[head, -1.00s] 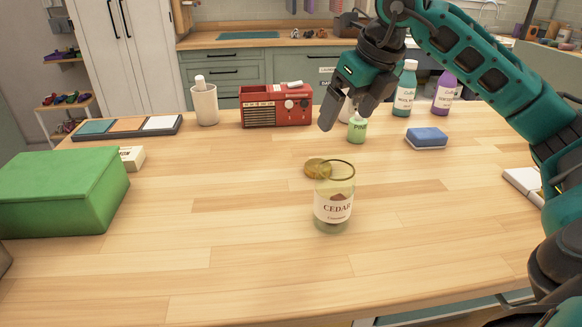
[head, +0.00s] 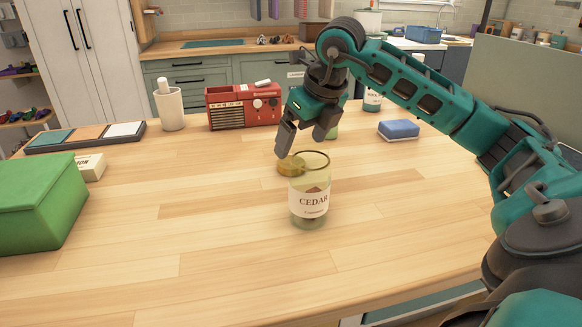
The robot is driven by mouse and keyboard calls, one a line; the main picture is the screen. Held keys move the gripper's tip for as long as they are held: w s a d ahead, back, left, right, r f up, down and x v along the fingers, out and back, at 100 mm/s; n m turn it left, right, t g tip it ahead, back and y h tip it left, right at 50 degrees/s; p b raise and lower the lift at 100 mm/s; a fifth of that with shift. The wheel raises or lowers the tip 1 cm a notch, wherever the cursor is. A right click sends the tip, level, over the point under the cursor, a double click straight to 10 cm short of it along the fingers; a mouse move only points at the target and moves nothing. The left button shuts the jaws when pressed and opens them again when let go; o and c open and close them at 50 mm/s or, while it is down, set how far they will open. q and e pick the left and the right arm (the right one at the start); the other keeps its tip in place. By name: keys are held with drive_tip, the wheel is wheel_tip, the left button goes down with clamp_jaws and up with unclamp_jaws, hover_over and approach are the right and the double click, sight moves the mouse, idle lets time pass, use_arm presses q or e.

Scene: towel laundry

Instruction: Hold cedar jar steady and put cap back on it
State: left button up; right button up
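The cedar jar (head: 309,203) stands upright and open on the wooden table, a clear glass jar with a CEDAR label. The round gold-brown cap (head: 290,165) is just behind and left of the jar's rim, partly hidden by the jar. My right gripper (head: 302,147) points down above and behind the cap and jar. Its two fingers are spread apart with nothing between them. Whether a fingertip touches the cap cannot be told. My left gripper is not in view.
A green box (head: 38,205) stands at the left, with a small labelled block (head: 90,167) beside it. A red radio (head: 243,106), a white cup (head: 170,108) and a blue sponge (head: 399,130) are farther back. The table's front and right are clear.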

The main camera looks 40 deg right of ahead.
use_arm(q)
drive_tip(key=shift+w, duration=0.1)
use_arm(e)
drive_tip(key=shift+w+f, duration=0.25)
drive_tip(key=shift+f, duration=0.35)
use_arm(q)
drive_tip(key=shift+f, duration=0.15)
use_arm(e)
drive_tip(key=shift+f, duration=0.1)
drive_tip(key=x, duration=0.5)
drive_tip(key=shift+w+d+b, duration=0.25)
drive_tip(key=shift+w+b, duration=0.05)
drive_tip(key=shift+b, duration=0.1)
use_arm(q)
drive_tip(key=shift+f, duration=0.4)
use_arm(e)
drive_tip(key=c, duration=1.1)
drive_tip(key=shift+r, duration=0.25)
use_arm(q)
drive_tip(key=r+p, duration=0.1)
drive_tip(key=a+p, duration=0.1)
drive_tip(key=p, duration=0.1)
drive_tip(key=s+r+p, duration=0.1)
drive_tip(key=p, duration=0.1)
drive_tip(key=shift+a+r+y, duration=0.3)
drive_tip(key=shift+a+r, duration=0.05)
use_arm(e)
wheel_tip(320, 180, up, 20)
drive_tip(key=shift+f, duration=0.1)
